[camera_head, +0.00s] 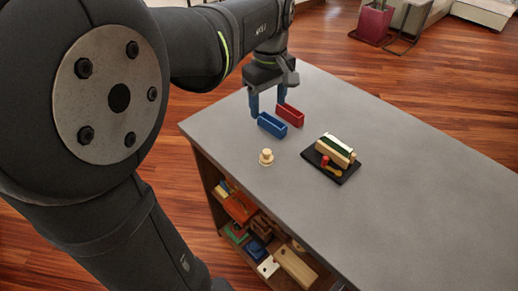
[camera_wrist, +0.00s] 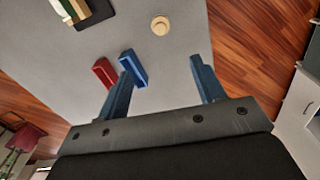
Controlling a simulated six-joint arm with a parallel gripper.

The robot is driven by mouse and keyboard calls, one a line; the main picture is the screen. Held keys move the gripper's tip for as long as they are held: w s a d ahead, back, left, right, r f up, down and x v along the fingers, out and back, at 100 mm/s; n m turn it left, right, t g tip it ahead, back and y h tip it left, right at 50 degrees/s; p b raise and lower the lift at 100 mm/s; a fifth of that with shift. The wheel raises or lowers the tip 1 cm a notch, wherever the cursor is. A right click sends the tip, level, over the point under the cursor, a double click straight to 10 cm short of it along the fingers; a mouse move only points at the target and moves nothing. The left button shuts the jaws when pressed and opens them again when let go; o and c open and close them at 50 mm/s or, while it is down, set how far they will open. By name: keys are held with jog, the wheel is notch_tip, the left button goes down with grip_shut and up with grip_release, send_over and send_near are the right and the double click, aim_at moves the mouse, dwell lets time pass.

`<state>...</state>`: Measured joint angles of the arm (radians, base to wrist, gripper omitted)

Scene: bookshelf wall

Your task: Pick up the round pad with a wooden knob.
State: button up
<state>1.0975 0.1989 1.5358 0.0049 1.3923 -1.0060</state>
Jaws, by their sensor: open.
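The round pad with a wooden knob (camera_head: 266,157) is small and pale wood. It sits upright on the grey table, near its left edge; it also shows at the top of the wrist view (camera_wrist: 160,25). My gripper (camera_head: 268,108) is above the far left part of the table, with its blue fingers apart and nothing between them. In the wrist view the fingers (camera_wrist: 158,75) point toward the tabletop, and the pad lies beyond their tips, apart from them.
A blue block-like box (camera_head: 272,125) and a red one (camera_head: 290,114) stand close by my fingers. A black tray (camera_head: 345,178) holding wooden blocks, a red peg and a yellow piece lies to the right. A shelf of toys (camera_head: 240,207) is below the table edge. The table's right part is clear.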

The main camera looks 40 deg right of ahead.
aim_at(267, 152)
notch_tip(267, 152, down, 18)
jog(key=m, duration=0.4)
jog(key=m+t+h, duration=0.1)
jog(key=m, duration=0.3)
jog(key=shift+r+m, duration=0.1)
jog(key=shift+m, duration=0.3)
jog(key=shift+c, duration=0.4)
jog(key=c, duration=1)
